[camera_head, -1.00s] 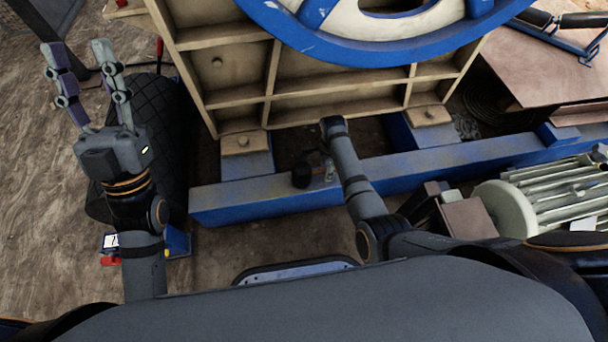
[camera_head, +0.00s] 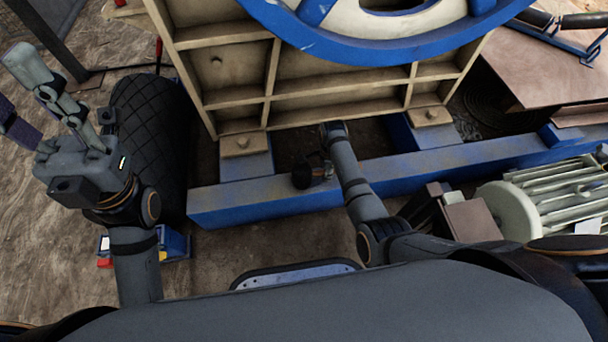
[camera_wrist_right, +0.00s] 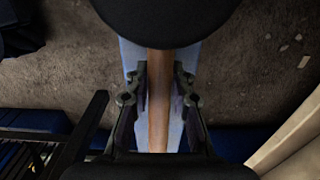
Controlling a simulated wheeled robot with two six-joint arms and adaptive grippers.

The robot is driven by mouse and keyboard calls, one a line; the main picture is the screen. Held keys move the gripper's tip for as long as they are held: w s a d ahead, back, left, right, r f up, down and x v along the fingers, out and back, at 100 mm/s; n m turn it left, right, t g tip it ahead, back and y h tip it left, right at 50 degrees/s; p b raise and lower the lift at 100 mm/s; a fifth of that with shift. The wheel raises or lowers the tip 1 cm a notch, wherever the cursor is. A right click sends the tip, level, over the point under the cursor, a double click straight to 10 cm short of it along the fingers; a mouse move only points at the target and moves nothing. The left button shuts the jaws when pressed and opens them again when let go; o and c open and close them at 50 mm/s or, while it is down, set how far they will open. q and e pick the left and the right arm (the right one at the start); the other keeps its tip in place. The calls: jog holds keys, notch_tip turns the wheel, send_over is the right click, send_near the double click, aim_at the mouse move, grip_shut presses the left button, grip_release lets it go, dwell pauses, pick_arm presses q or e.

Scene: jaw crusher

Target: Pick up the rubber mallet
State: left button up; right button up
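In the head view this gripper (camera_head: 322,171) is small and dark beside the mallet head. My left gripper (camera_head: 18,92) is open and empty at the far left, partly out of frame.
The blue frame beam (camera_head: 245,202) runs across in front of the cream ribbed crusher body (camera_head: 240,75) and blue flywheel (camera_head: 350,47). A motor (camera_head: 545,200) stands at right. A black ribbed roll (camera_head: 150,130) is near my left arm. Open floor lies at left.

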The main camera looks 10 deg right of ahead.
grip_shut()
